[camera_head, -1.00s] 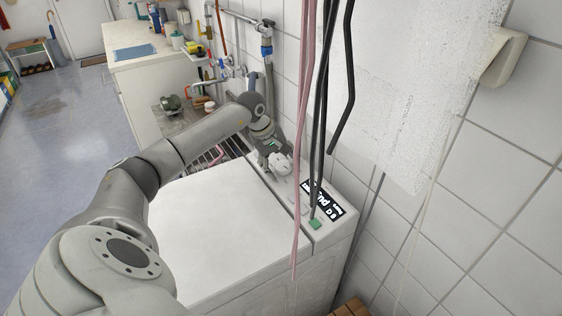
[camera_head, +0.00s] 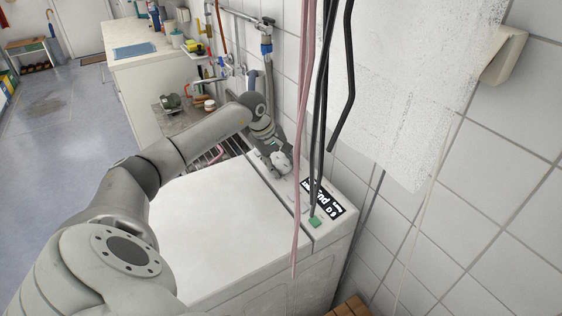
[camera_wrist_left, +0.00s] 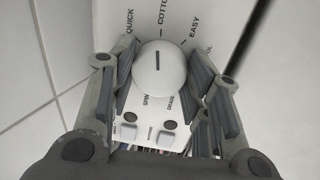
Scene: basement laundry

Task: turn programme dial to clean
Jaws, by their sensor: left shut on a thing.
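The programme dial (camera_wrist_left: 158,70) is a round white knob with a dark pointer line. In the wrist view it sits between the fingers of my left gripper (camera_wrist_left: 160,90), which is shut on it. The pointer line aims up in that view, near a tick by the label COTTON. QUICK, EASY, SPIN and DRAIN can be read around the dial; I cannot make out a CLEAN label. In the head view the dial (camera_head: 281,162) is a small white knob on the washing machine (camera_head: 215,225)'s rear panel, with my left gripper (camera_head: 276,158) at it. My right gripper is not in view.
Pink and black cables (camera_head: 318,110) hang in front of the panel. A black display (camera_head: 322,197) and a green button (camera_head: 315,222) lie nearer on the panel. The tiled wall (camera_head: 420,235) is close behind. Pipes and a counter (camera_head: 150,60) stand beyond.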

